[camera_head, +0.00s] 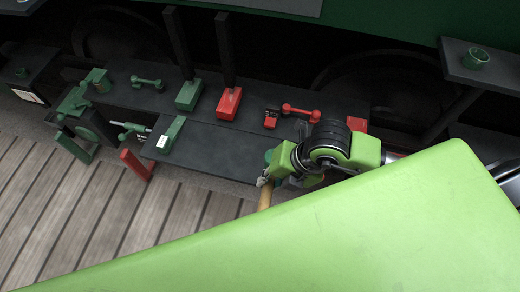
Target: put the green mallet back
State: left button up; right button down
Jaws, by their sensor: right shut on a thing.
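My right gripper (266,181) is shut on the green mallet, over the near edge of the dark bench. The mallet's tan wooden handle (265,198) points down out of the jaws. A bit of blue-green, probably its head, shows just above the jaws; the gripper and wrist hide most of it. I cannot tell whether the mallet touches the bench. My left gripper is not in view.
The dark bench (225,147) has a bare stretch left of my gripper. Behind stand a green block (188,96) and a red block (229,104) with tall black posts. A green cup (475,58) stands upper right.

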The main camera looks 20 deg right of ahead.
jog(key=shift+d, duration=0.1)
jog(key=shift+w+f, duration=0.15)
jog(key=shift+w, duration=0.05)
jog(key=w+f+b, duration=0.2)
jog(key=w, duration=0.2)
jog(key=w+f+b, duration=0.3)
jog(key=w, duration=0.1)
jog(key=w+f+b, duration=0.3)
jog(key=w, duration=0.1)
jog(key=shift+d+f, duration=0.1)
jog(key=shift+d, duration=0.2)
jog(key=shift+w+f+b, duration=0.45)
jog(key=shift+w, duration=0.05)
jog(key=f+b, duration=0.3)
jog(key=shift+w+f, duration=0.3)
jog(key=shift+w, duration=0.05)
jog(key=shift+r, duration=0.1)
